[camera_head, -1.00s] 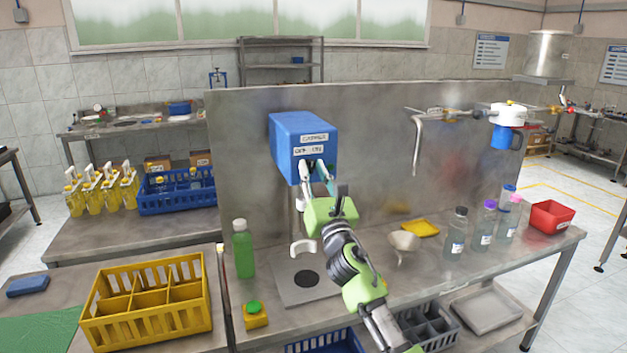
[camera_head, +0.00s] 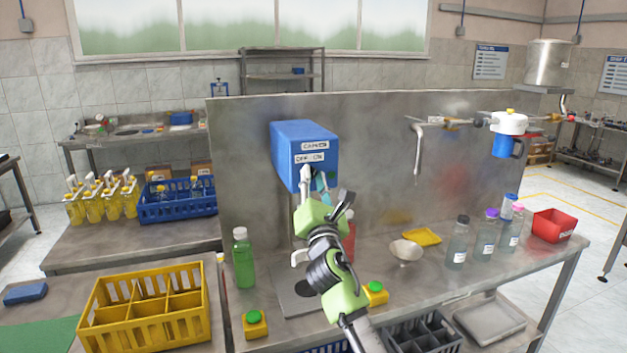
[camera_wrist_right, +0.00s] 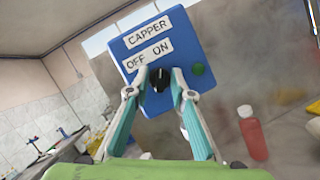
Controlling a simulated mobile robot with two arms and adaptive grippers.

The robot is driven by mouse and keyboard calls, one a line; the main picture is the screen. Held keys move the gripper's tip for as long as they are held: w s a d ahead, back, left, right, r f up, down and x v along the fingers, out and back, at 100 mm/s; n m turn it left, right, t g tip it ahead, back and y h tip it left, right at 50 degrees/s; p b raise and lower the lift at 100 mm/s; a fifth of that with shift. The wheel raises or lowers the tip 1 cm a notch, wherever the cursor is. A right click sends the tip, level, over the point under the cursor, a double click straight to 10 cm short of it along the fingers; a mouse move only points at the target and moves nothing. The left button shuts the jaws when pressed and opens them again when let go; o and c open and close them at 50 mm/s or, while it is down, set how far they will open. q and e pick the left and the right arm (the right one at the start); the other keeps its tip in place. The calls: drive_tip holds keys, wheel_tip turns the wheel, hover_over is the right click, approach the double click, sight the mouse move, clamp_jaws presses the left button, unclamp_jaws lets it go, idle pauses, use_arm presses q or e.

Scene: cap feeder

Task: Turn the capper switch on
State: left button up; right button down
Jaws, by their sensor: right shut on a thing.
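The capper (camera_head: 290,150) is a blue box on the metal back panel, with a CAPPER label and an OFF ON label on its front; it also shows in the wrist view (camera_wrist_right: 115,85). Its switch is a black knob (camera_wrist_right: 160,78) below the OFF ON label. My right gripper (camera_head: 314,178) reaches up to the lower front of the box. In the wrist view my right gripper (camera_wrist_right: 160,82) has its fingertips on both sides of the knob, shut on it. In the head view the fingers hide the knob. My left gripper is not in view.
A round green button or lamp (camera_wrist_right: 197,69) sits right of the knob. A green bottle (camera_head: 243,260) and a red bottle (camera_wrist_right: 252,135) stand below the box. Several clear bottles (camera_head: 457,245) and a red bin (camera_head: 553,226) are at the right. A yellow crate (camera_head: 195,318) is front left.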

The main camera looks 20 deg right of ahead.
drive_tip(key=c, duration=2.2)
unclamp_jaws()
drive_tip(key=shift+o, duration=0.2)
drive_tip(key=v, duration=1.2)
drive_tip(key=shift+w+f, duration=0.1)
drive_tip(key=shift+f, duration=0.15)
